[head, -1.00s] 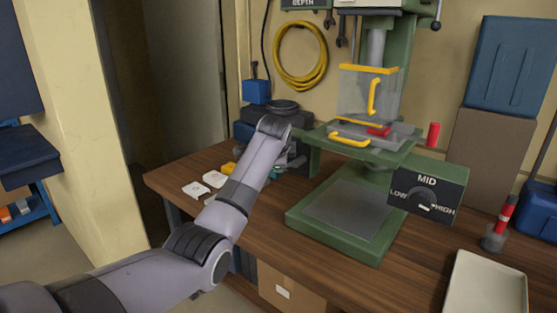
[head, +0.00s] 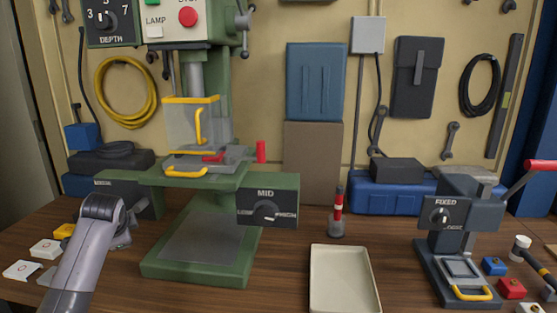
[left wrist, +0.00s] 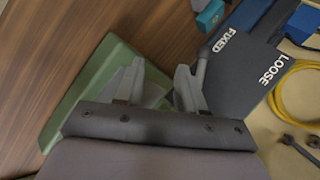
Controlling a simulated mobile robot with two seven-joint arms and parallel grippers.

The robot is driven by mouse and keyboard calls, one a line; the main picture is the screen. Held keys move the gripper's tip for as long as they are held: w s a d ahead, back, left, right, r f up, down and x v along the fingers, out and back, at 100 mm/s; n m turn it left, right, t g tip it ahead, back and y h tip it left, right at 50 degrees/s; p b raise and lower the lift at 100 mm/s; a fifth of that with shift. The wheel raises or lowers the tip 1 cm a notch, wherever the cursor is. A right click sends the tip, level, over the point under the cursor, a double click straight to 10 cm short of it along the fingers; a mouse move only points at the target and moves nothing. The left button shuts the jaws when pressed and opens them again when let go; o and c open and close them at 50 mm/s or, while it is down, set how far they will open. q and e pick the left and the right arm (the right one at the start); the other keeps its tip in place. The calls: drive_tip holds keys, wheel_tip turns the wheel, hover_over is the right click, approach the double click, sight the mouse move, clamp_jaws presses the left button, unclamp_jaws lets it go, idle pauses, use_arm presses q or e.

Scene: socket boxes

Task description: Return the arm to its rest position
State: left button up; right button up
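My left arm (head: 83,255) comes in from the lower left in the head view, grey and bent down at the wrist. Its gripper (head: 128,232) is partly hidden behind the wrist, just left of the green drill press (head: 205,245). In the left wrist view the two grey fingers of my left gripper (left wrist: 160,88) stand apart with nothing between them. The green metal (left wrist: 92,85) shows beside and beyond the left finger. A dark panel marked FIXED and LOOSE (left wrist: 245,68) is beyond the right finger. My right gripper is not in view.
White boxes (head: 45,249) and a yellow one (head: 64,231) lie left of my left arm. A cream tray (head: 343,250) and a red-banded signal post (head: 337,215) stand mid-bench. A grey clamp device (head: 460,230) with blue (head: 494,266) and red boxes (head: 511,288) stands right.

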use_arm(q)
drive_tip(key=s+d+f+n+g+h, duration=0.1)
drive_tip(key=s+d+f+n, duration=0.1)
drive_tip(key=s+d+f, duration=0.5)
drive_tip(key=s+d+f+n+g+h, duration=0.1)
drive_tip(key=s+d+f+n, duration=0.1)
drive_tip(key=s+f, duration=0.9)
drive_tip(key=s+d+r+n+g+h, duration=0.15)
drive_tip(key=s+d, duration=0.25)
drive_tip(key=s, duration=0.8)
drive_tip(key=s+d+r+n+h, duration=0.1)
drive_tip(key=s+d+n, duration=0.25)
drive_tip(key=s, duration=0.85)
drive_tip(key=w+d+f+t+h, duration=0.2)
drive_tip(key=w+f+t, duration=0.3)
drive_tip(key=f, duration=0.4)
drive_tip(key=shift+w+d+f+m+t, duration=0.15)
drive_tip(key=shift+w+d+m+t, duration=0.25)
drive_tip(key=shift+d+t, duration=0.35)
